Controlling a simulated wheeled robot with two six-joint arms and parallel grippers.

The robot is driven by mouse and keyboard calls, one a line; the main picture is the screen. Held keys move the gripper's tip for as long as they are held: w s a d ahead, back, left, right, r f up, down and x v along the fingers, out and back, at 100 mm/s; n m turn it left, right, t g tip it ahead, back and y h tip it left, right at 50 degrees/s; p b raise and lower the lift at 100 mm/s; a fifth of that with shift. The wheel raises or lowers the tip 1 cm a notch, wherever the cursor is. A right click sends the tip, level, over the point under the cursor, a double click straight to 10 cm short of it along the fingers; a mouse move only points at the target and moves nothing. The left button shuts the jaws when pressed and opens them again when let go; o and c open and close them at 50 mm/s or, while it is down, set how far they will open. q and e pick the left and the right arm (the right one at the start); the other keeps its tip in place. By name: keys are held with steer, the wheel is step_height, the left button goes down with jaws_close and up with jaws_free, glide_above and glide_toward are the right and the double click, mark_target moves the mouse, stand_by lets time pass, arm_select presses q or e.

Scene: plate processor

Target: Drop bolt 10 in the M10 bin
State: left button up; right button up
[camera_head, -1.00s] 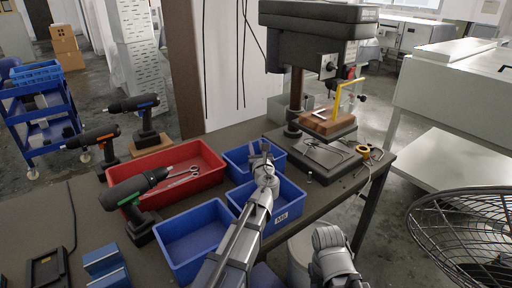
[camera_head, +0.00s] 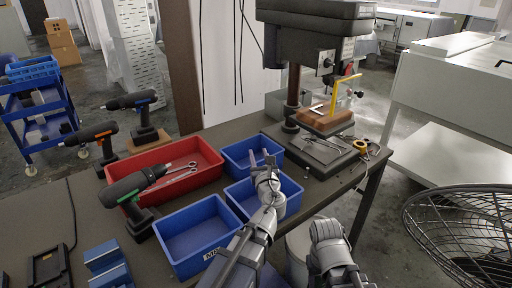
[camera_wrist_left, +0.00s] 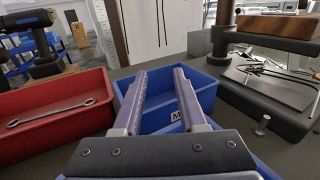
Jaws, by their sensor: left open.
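My left gripper (camera_head: 262,158) is open and its jaws look empty. It hangs over the blue bins, its fingers pointing toward the back blue bin (camera_head: 232,162). In the left wrist view its two fingers (camera_wrist_left: 160,85) spread in front of that bin (camera_wrist_left: 205,95), whose label shows only an "M", the rest hidden. A small metal bolt (camera_wrist_left: 262,125) stands upright on the table, right of the bin. The middle blue bin (camera_head: 290,188) is partly covered by my arm. The front blue bin (camera_head: 190,232) looks empty, its label partly hidden. My right gripper is not visible.
A red bin (camera_head: 212,160) holding wrenches stands left of the blue bins. Cordless drills stand at the left. A drill press (camera_head: 318,50) with a wooden block (camera_head: 327,122) stands at the back right. A fan (camera_head: 460,235) is at the lower right.

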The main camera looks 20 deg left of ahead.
arm_select(q)
steer(key=shift+v, duration=1.15)
